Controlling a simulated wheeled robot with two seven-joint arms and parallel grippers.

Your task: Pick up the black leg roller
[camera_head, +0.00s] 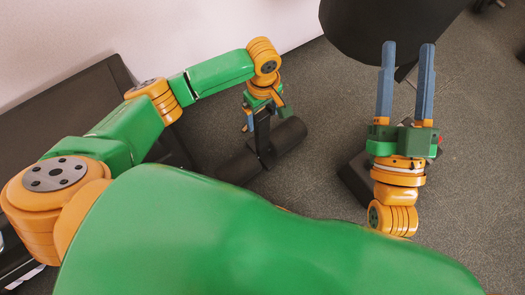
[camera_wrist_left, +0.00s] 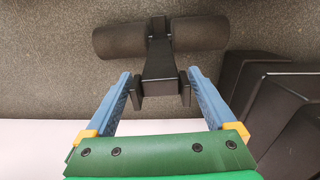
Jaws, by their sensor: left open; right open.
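The black leg roller (camera_head: 288,138) is a pair of dark foam cylinders on a short black post, low over the grey floor. In the left wrist view the roller (camera_wrist_left: 120,40) lies beyond the fingertips, with its post pointing back between them. My left gripper (camera_head: 264,125) is above the post, and its far parts are partly hidden. In the left wrist view my left gripper (camera_wrist_left: 160,76) is open, its blue fingers on either side of the post; I cannot tell whether they touch it. My right gripper (camera_head: 408,47) is open and empty, away to the right.
A large black rounded object (camera_head: 370,28) stands at the top, just beyond my right fingers. A dark object (camera_head: 354,180) lies beside my right wrist. Black padded equipment (camera_head: 60,100) runs along the pale wall (camera_head: 100,30) at left. Grey floor (camera_head: 325,105) is clear between my grippers.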

